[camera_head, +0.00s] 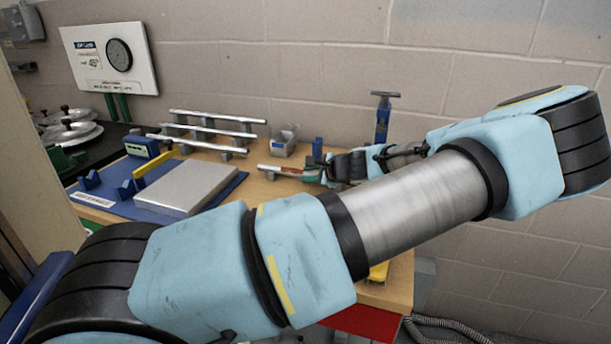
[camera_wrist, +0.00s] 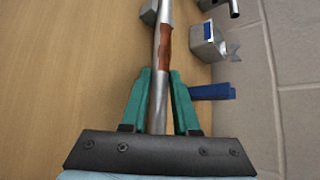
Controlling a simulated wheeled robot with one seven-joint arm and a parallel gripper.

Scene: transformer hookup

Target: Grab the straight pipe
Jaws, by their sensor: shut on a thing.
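The straight pipe (camera_wrist: 164,45) is a thin metal tube with a rusty orange-brown patch. It runs up the middle of the wrist view, over the wooden bench top. My gripper (camera_wrist: 160,78) has green fingers, one on each side of the pipe near its close end, and is shut on it. In the head view the pipe (camera_head: 272,168) lies low over the bench, left of my gripper (camera_head: 318,172), which is partly hidden by my arm. A grey support block (camera_wrist: 149,13) is beside the pipe's far part; whether they touch is unclear.
Several similar metal pipes (camera_head: 207,129) rest on supports by the wall. A grey bin (camera_head: 285,140) and a blue upright tool (camera_head: 382,115) stand behind my gripper. A blue board (camera_head: 225,190) with a metal plate (camera_head: 187,188) is to the left. The brick wall closes the back.

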